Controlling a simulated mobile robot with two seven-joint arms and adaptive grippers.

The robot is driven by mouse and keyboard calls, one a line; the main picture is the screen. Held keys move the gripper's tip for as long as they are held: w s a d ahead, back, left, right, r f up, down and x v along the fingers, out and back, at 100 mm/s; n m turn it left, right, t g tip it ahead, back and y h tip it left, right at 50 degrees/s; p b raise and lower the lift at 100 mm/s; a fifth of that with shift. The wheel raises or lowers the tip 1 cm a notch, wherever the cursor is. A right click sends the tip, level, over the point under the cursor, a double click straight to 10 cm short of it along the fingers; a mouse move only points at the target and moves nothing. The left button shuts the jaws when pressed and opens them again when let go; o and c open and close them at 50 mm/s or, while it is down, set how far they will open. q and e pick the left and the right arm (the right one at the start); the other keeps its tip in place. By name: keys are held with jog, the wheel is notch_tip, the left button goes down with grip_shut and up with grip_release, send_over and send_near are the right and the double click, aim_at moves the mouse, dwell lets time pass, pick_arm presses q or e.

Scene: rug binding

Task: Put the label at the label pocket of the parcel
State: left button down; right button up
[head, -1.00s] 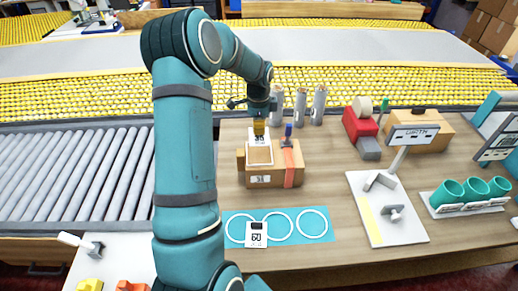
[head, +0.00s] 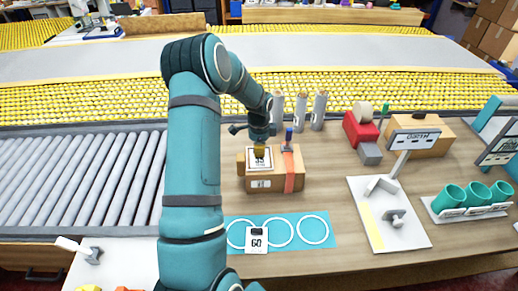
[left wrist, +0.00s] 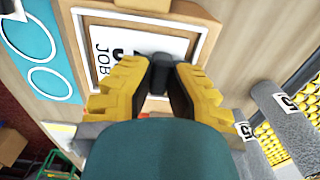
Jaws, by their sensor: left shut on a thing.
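The brown parcel (head: 284,182) stands on the bench with a red-orange strap across its right part. Its label pocket, a white-outlined frame (left wrist: 197,72), is on the top. The white printed label (head: 260,164) lies within that outline; it also shows in the left wrist view (left wrist: 125,42). I cannot tell whether it touches the parcel. My left gripper (head: 259,151) is above the parcel, its yellow fingers (left wrist: 160,80) shut on a dark tab of the label. The fingers hide part of the label. My right gripper is not in view.
A teal mat (head: 310,230) with white rings and a 60 card (head: 257,239) lies in front. Grey cylinders (head: 300,108) stand behind the parcel. A red tape dispenser (head: 358,132), a scale-like stand (head: 390,215) and teal cups (head: 476,194) are to the right.

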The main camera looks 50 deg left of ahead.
pick_arm(q)
jog(key=c, duration=1.1)
grip_release()
jog(key=shift+f, duration=0.1)
jog(key=shift+r, duration=0.35)
notch_tip(320, 180, up, 12)
jog(key=shift+f+p, duration=0.15)
jog(key=shift+p, duration=0.45)
jog(key=shift+s+f, duration=0.1)
